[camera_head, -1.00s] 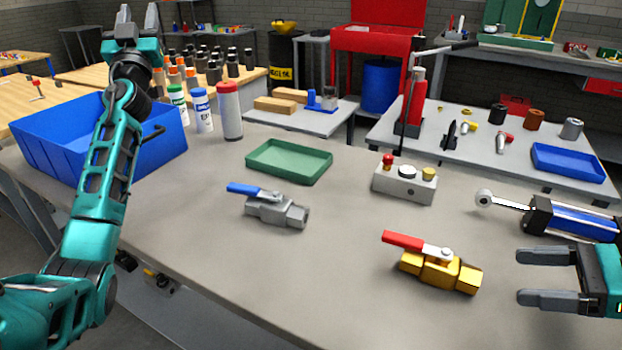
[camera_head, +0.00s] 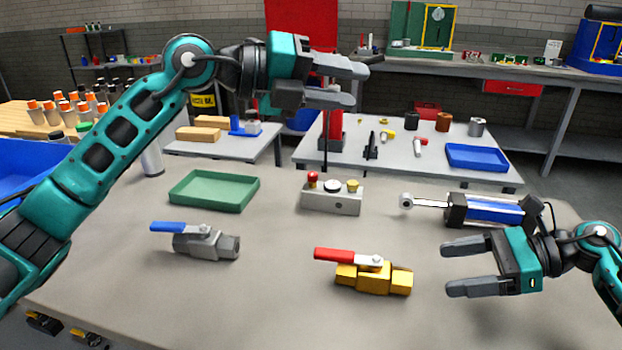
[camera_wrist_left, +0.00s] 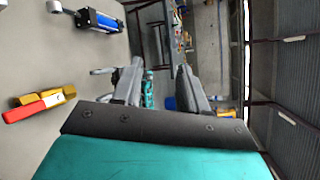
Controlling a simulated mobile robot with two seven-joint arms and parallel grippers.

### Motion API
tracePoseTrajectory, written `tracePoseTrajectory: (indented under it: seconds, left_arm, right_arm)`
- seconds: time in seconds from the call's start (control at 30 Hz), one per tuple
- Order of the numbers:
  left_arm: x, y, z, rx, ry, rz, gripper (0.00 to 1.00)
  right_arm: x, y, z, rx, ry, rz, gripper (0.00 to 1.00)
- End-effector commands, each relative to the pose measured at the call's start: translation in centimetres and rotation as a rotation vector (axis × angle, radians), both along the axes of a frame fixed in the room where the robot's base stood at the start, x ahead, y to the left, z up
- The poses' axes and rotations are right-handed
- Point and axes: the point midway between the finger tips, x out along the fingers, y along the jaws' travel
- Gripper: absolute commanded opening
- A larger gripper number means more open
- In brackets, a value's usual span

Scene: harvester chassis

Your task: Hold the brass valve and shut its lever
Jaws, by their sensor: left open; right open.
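The brass valve (camera_head: 374,280) lies on the grey bench, right of centre in the head view. Its red lever (camera_head: 340,256) points left, roughly along the valve body. In the left wrist view the brass valve (camera_wrist_left: 56,95) and its red lever (camera_wrist_left: 34,108) show at the left. My left gripper (camera_head: 352,85) is open and empty, raised above the far side of the bench and well away from the valve. My right gripper (camera_head: 458,268) is open and empty, its fingers pointing left, just right of the valve and apart from it.
A grey valve with a blue lever (camera_head: 205,243) lies to the left. A green tray (camera_head: 214,190), a block with knobs (camera_head: 332,198) and a blue cylinder (camera_head: 487,210) stand behind. The front of the bench (camera_head: 260,310) is clear.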

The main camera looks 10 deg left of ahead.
Motion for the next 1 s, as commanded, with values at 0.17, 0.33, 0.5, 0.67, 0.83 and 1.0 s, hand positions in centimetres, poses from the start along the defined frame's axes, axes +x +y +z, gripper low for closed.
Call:
tracePoseTrajectory:
  seconds: [0.17, 0.33, 0.5, 0.67, 0.83, 1.0]
  left_arm:
    - [-3.2, -2.6, -6.8, 0.478, -0.066, -0.154, 0.43]
    - [-5.2, -1.1, -12.3, 0.878, -0.102, -0.275, 0.43]
    - [-6.3, 1.2, -15.2, 1.139, -0.109, -0.352, 0.43]
    - [-6.7, 2.4, -16.1, 1.241, -0.107, -0.382, 0.43]
    - [-6.8, 2.6, -16.2, 1.253, -0.107, -0.386, 0.43]
    - [-6.8, 2.5, -16.2, 1.251, -0.106, -0.385, 0.43]
  right_arm:
    - [0.0, 0.0, 0.0, 0.000, 0.000, 0.000, 0.79]
    - [0.0, 0.0, 0.0, 0.000, 0.000, 0.000, 0.79]
    - [0.0, 0.0, 0.0, 0.000, 0.000, 0.000, 0.79]
    - [0.0, 0.2, -0.1, 0.000, 0.000, 0.001, 0.79]
    - [0.0, 1.7, -0.7, 0.002, 0.002, 0.002, 0.79]
    - [-0.1, 4.6, -1.8, 0.003, 0.002, 0.004, 0.79]
